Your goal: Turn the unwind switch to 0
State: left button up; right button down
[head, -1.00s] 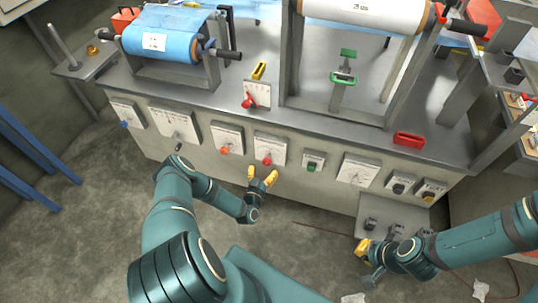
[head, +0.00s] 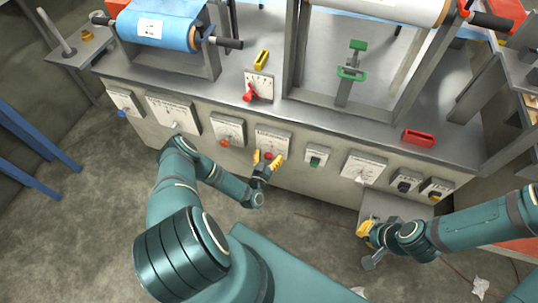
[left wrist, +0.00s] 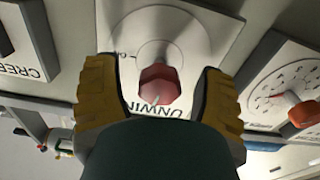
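The unwind switch is a red knob (left wrist: 160,84) on a white plate (left wrist: 205,35) marked "UNWIN…", the rest of the word being hidden by my gripper. In the head view the red knob (head: 268,156) sits low on its plate (head: 274,140) on the bench's front panel. My left gripper (head: 267,160) is right at this plate, its yellow fingers spread. In the left wrist view the open fingers (left wrist: 160,90) stand either side of the knob, with a gap to each side. My right gripper (head: 364,230) is low at the right, away from the switch; its finger opening is unclear.
Neighbouring controls include a plate with an orange-red knob (head: 225,142) to the left and a green switch (head: 314,161) to the right. A plate marked "CREEP" (left wrist: 22,70) shows in the wrist view.

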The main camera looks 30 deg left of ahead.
aim_at(272, 133)
pick_arm(q)
jog(key=c, duration=1.2)
jog(key=shift+n, duration=0.8)
jog(key=o, duration=1.2)
jog(key=shift+w, duration=0.1)
notch_tip(272, 133, up, 10)
